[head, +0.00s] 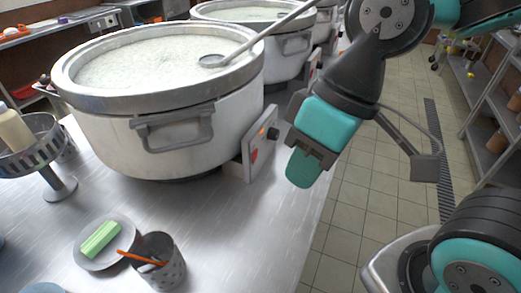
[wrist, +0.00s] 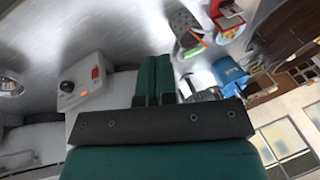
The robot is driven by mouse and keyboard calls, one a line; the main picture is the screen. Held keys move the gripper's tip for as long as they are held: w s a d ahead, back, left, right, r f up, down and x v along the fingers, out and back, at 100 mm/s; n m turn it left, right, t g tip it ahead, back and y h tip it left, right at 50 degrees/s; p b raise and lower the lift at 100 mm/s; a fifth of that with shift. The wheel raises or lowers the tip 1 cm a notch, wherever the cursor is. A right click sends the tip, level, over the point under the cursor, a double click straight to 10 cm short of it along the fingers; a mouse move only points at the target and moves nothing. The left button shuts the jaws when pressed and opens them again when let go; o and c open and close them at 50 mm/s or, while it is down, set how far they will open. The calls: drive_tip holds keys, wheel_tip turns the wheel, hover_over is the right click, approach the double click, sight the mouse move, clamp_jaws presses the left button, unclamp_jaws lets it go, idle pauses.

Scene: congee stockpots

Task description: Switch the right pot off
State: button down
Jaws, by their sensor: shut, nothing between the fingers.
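The nearest large white stockpot (head: 165,130), full of pale congee, stands on the steel counter. A control box (head: 250,155) juts from its right side, with a dark knob (head: 273,133) and a small orange-red light (head: 262,132). A second pot (head: 285,50) stands behind it, with part of another beyond.
A ladle (head: 212,61) rests in the near pot, its handle reaching up right. A plate (head: 107,257) with a green block and a perforated utensil cup (head: 160,265) stand at the counter's front. The tiled floor (head: 370,190) right of the counter is clear; shelves (head: 490,100) stand beyond.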

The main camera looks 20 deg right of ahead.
sight(255, 156)
drive_tip(key=w+d+f+n+y+b, duration=0.1)
drive_tip(key=w+d+f+n, duration=0.5)
drive_tip(key=w+n, duration=0.3)
drive_tip(key=w+d+f+n+y+b, duration=0.1)
drive_tip(key=w+d+f+n+y, duration=0.1)
drive_tip(key=w+d+f+n, duration=0.4)
drive_tip(key=w+d+n, duration=0.1)
drive_tip(key=w+n, duration=0.2)
drive_tip(key=w, duration=0.3)
drive_tip(key=shift+d+t+y, duration=0.3)
drive_tip(key=shift+d+t, duration=0.1)
drive_tip(key=shift+f, duration=0.15)
drive_tip(key=w+a+f+p, duration=0.2)
drive_tip(key=w+a+f, duration=0.1)
drive_tip(key=a+f, duration=0.4)
drive_tip(key=shift+w+a, duration=0.15)
drive_tip(key=shift+a, duration=0.95)
drive_tip(key=shift+d+f, duration=0.1)
